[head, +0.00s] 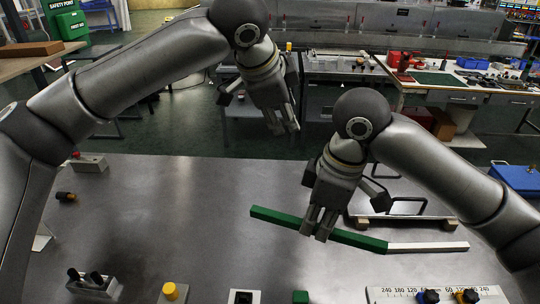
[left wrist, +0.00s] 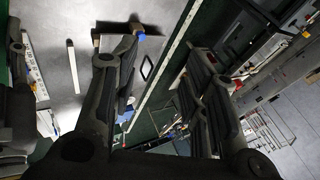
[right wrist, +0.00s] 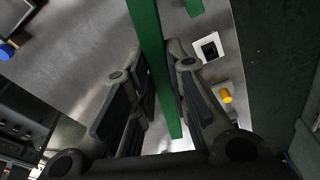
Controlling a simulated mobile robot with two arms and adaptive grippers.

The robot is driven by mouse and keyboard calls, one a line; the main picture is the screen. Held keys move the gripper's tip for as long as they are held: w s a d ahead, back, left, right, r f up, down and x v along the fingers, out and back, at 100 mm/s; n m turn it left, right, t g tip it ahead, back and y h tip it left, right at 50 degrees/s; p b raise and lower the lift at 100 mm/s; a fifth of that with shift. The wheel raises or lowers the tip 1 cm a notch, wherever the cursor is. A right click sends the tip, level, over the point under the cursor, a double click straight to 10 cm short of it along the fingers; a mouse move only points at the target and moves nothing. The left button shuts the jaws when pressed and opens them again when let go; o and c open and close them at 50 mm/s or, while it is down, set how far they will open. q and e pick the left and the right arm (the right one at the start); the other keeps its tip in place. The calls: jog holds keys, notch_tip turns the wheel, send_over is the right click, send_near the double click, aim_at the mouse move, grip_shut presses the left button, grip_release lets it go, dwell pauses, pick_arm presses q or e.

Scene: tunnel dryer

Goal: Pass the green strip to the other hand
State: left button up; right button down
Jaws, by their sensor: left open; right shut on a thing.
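The green strip (head: 275,216) is a long, thin bar held nearly level above the grey table. My right gripper (head: 318,228) is shut on it near its middle, with green ends showing on both sides. In the right wrist view the strip (right wrist: 150,40) runs lengthwise between the fingers (right wrist: 160,62). My left gripper (head: 285,122) is open and empty. It hangs higher and farther back, near the table's far edge, apart from the strip. Its spread fingers (left wrist: 160,55) show in the left wrist view with nothing held between them.
A white strip (head: 428,247) lies right of the green strip's end. Behind it is a black-handled frame (head: 400,207). A yellow button (head: 170,291), a small green block (head: 300,297) and a scale plate with knobs (head: 385,296) line the front. The table's middle left is clear.

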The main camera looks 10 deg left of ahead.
aim_at(270, 210)
pick_arm(q)
jog(key=s+f+m+g+y, duration=0.3)
jog(key=s+m+g, duration=0.3)
jog(key=s, duration=0.5)
jog(key=shift+n+g, duration=0.3)
jog(key=shift+n, duration=0.2)
jog(key=f, duration=1.2)
jog(key=shift+w+a, duration=0.1)
jog(key=shift+a, duration=0.3)
jog(key=shift+r, duration=0.1)
grip_shut()
pick_arm(e)
jog(key=c, duration=1.3)
grip_release()
jog(key=shift+r, duration=0.1)
